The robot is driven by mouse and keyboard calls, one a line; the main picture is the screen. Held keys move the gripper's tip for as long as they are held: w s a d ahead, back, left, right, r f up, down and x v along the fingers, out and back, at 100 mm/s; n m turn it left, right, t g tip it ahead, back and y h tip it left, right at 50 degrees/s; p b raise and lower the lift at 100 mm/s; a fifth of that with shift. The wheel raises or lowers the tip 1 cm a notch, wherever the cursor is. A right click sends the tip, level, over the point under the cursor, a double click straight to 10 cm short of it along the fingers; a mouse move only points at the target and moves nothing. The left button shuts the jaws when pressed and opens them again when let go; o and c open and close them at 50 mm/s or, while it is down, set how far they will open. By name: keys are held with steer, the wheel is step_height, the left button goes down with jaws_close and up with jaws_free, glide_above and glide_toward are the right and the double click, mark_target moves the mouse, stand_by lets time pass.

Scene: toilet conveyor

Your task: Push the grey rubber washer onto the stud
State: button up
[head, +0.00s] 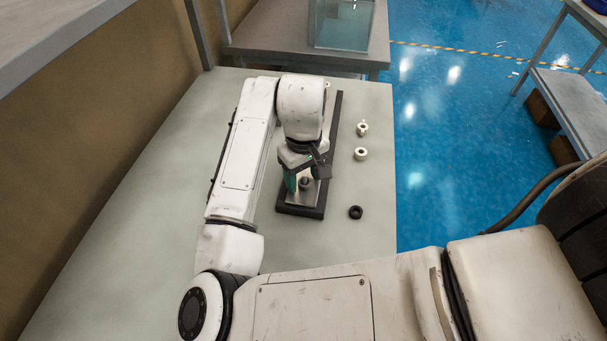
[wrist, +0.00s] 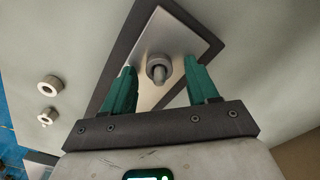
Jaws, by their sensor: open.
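A short upright stud (wrist: 163,77) stands on a bright metal plate (wrist: 185,38) in the wrist view. A grey rubber washer (wrist: 154,61) is around the stud; I cannot tell how far down it sits. In the head view the washer and stud show as a small dark round shape (head: 305,183) on the plate. My gripper (wrist: 160,80) is open, its two teal fingers apart on either side of the stud and washer, with nothing held. In the head view my gripper (head: 306,178) is low over the near end of the plate.
The plate lies on a dark base (head: 300,211) on a pale table (head: 140,215). A black ring (head: 356,212) and two pale collared parts (head: 361,154) (head: 362,129) lie to the right, near the table's edge. A clear bin (head: 342,25) stands on the bench behind.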

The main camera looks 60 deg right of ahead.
step_height(320, 180, up, 10)
steer(key=shift+r+p, duration=0.1)
steer(key=shift+p, duration=0.3)
steer(key=shift+r, duration=0.3)
stand_by(0.3)
